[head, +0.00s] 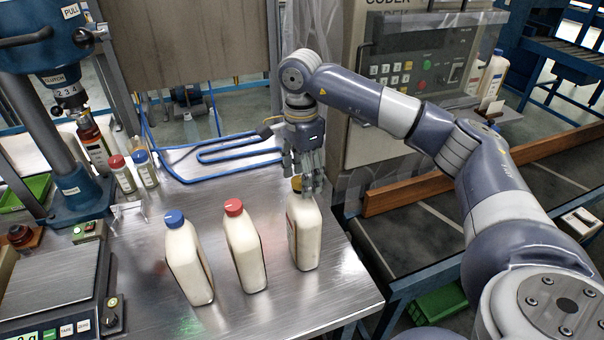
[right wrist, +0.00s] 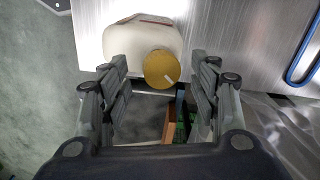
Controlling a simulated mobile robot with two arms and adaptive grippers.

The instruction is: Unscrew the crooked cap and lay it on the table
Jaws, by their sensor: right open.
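Three cream bottles stand on the metal table (head: 130,310). The left one has a blue cap (head: 174,219) and the middle one a red cap (head: 233,207). The right bottle (head: 304,240) has a yellow cap (head: 297,184), partly hidden by my right gripper (head: 308,188). In the right wrist view the yellow cap (right wrist: 161,69) lies between the open fingers of my right gripper (right wrist: 160,92), with a gap on both sides. The fingers point down over that bottle. Whether the yellow cap sits crooked is hard to tell. My left gripper is not in view.
Small bottles with red and blue caps (head: 145,168) stand at the back left, near a blue press (head: 75,170) and a scale (head: 50,290). A blue hose (head: 235,150) lies at the back. A conveyor (head: 430,220) runs on the right.

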